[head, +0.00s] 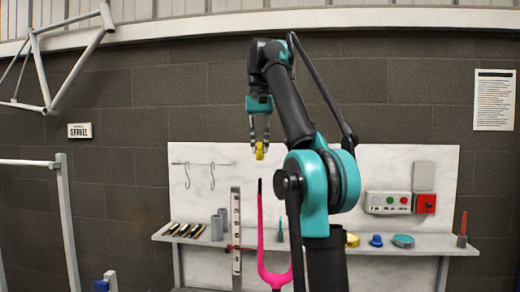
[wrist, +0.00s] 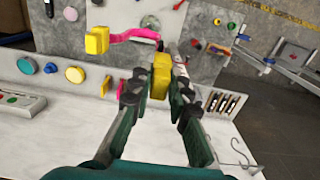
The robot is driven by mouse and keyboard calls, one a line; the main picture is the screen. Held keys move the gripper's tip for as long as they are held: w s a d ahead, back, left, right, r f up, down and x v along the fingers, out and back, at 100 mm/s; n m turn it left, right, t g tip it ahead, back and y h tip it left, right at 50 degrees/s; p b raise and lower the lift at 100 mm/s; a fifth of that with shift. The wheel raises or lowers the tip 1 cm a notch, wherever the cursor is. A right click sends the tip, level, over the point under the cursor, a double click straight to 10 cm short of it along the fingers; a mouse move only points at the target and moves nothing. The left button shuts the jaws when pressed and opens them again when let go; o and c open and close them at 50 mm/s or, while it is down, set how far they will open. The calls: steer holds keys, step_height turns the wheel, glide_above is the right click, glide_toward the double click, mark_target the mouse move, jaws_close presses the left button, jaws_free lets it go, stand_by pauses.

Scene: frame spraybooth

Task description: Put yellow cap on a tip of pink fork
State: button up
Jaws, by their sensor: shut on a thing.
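My gripper (head: 259,140) points down and is shut on the yellow cap (head: 260,151), held in the air in front of the white back panel. In the wrist view the cap (wrist: 161,75) sits between the fingertips. The pink fork (head: 262,245) stands upright below, prongs up. Its left prong ends in a dark tip (head: 259,187), below the cap and apart from it. The right prong is largely hidden by my arm. Pink parts (wrist: 133,35) show beyond the fingers in the wrist view, with a yellow block (wrist: 97,40) at their left end.
A shelf (head: 400,247) runs behind the fork. It carries grey cylinders (head: 217,227), a blue knob (head: 376,240), a teal disc (head: 403,240) and a yellow piece (head: 352,240). A slotted upright post (head: 236,235) stands left of the fork. Hooks (head: 200,172) hang on the panel.

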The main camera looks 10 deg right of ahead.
steer(key=shift+f, duration=0.1)
glide_above(260, 185)
steer(key=w, duration=0.1)
steer(key=shift+w+d+f, duration=0.1)
steer(key=shift+w+f, duration=0.05)
steer(key=shift+f, duration=2.25)
steer(key=shift+f, duration=2)
steer(key=o, duration=0.9)
steer(key=shift+o, duration=0.2)
